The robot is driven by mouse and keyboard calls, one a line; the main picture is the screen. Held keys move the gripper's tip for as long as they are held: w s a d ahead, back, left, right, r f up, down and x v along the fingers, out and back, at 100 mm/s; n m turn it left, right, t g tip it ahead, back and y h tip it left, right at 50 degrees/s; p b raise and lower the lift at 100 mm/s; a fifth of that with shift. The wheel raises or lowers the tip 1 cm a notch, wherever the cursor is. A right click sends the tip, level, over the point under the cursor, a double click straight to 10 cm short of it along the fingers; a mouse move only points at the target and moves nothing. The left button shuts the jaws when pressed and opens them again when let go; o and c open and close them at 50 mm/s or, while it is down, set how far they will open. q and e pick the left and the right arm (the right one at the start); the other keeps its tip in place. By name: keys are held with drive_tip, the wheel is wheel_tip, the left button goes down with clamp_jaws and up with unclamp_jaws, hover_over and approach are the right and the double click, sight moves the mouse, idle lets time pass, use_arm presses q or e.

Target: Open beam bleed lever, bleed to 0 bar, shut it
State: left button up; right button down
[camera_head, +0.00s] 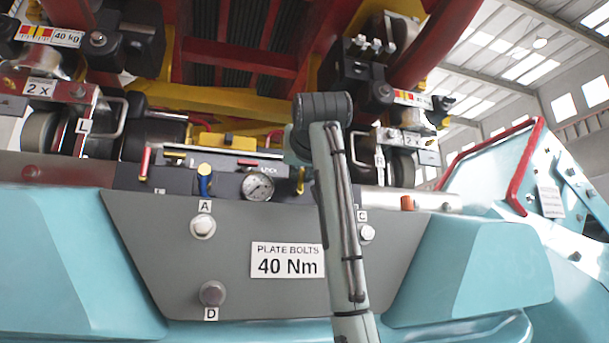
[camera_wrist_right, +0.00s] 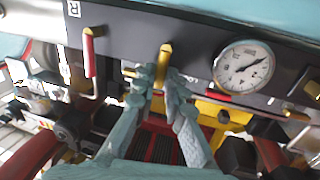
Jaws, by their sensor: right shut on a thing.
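A yellow lever (camera_wrist_right: 165,50) stands on the dark control block beside the gauge. It also shows in the head view (camera_head: 300,180), just left of my right arm. My right gripper (camera_wrist_right: 164,78) is shut on this yellow lever, with its upper part showing past the fingertips. In the head view my own arm hides the gripper. The round white pressure gauge (camera_head: 258,186) is left of the lever there and shows larger in the right wrist view (camera_wrist_right: 243,68). Its dark needle points to the lower left in the head view; the numbers are too small to read. My left gripper is out of view.
A red lever with a yellow end (camera_wrist_right: 90,50) is near the gripper. Another red lever (camera_head: 146,162) and a blue-and-yellow fitting (camera_head: 205,178) are farther left. A grey plate (camera_head: 150,240) with bolts and a torque sign lies below. Yellow and red framework stands behind.

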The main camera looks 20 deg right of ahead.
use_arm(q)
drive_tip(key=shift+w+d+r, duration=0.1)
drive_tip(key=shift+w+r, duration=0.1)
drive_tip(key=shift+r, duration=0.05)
use_arm(e)
drive_tip(key=shift+a+n, duration=0.1)
drive_tip(key=shift+n, duration=0.2)
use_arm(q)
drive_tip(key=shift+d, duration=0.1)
use_arm(e)
drive_tip(key=c, duration=1.6)
unclamp_jaws()
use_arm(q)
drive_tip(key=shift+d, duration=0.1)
use_arm(e)
drive_tip(key=shift+s, duration=0.15)
drive_tip(key=s, duration=0.4)
drive_tip(key=s+a, duration=0.1)
drive_tip(key=s, duration=0.2)
drive_tip(key=s+a, duration=0.1)
drive_tip(key=s, duration=0.3)
drive_tip(key=shift+s, duration=0.3)
